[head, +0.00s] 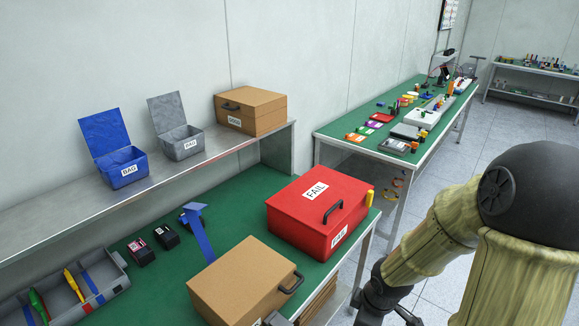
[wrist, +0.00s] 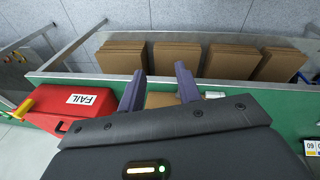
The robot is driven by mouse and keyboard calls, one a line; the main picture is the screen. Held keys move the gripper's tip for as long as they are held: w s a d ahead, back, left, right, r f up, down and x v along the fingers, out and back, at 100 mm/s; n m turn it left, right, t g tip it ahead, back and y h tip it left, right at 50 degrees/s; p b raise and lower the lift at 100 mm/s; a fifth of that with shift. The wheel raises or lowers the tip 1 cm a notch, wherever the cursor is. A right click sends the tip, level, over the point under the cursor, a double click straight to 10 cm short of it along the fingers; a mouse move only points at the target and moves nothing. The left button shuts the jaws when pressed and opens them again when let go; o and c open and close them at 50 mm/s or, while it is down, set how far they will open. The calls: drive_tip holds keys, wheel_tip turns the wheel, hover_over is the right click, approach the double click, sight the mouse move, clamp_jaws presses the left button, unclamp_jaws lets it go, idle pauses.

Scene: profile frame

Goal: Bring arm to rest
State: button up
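My arm (head: 440,235) reaches down the right side of the head view, beside the front edge of the green table. My gripper (wrist: 159,84) shows in the wrist view with its two purple-grey fingers apart and nothing held between them. In the head view its dark end is low and partly cut off by the bottom edge. The red FAIL box (head: 320,212) stands closed on the table to the left of my arm; it also shows in the wrist view (wrist: 72,106). A closed brown box (head: 243,281) stands nearer, and part of a brown surface shows beyond my fingers.
A metal shelf (head: 60,218) holds a blue open box (head: 122,168), a grey open box (head: 182,143) and a brown box (head: 250,108). A grey tray (head: 108,272) lies on the table. Stacked cardboard (wrist: 231,61) sits below. Tiled floor (head: 440,280) is open at right.

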drive_tip(key=s+a+r+m, duration=0.1)
drive_tip(key=s+r+m, duration=0.3)
drive_tip(key=r+m, duration=0.3)
drive_tip(key=m, duration=0.5)
drive_tip(key=shift+a+r+h, duration=0.15)
drive_tip(key=shift+a+h, duration=0.2)
drive_tip(key=shift+h, duration=0.05)
